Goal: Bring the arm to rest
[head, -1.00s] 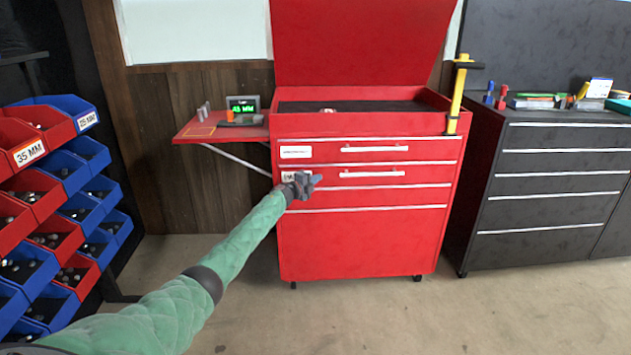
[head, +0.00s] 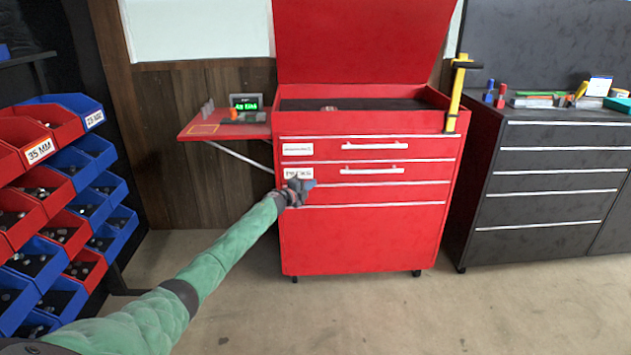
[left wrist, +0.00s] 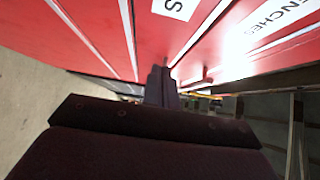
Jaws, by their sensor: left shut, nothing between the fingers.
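My left arm reaches in from the lower left in the head view, in a green sleeve. My left gripper (head: 302,186) is shut and empty. It is in front of the red cart (head: 360,240), by the left end of the second drawer, just below that drawer's label. In the left wrist view the shut fingers (left wrist: 161,85) point along the red drawer fronts (left wrist: 90,30), with white labels close by. I cannot tell whether the fingertips touch the cart. The cart's red lid (head: 365,40) stands raised. My right gripper is not in view.
A side shelf (head: 200,132) with a small green-lit display (head: 245,103) sticks out left of the cart. A yellow-handled tool (head: 456,95) stands at its right corner. Red and blue bins (head: 60,235) stand at left, a black cabinet (head: 550,180) at right. The floor in front is clear.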

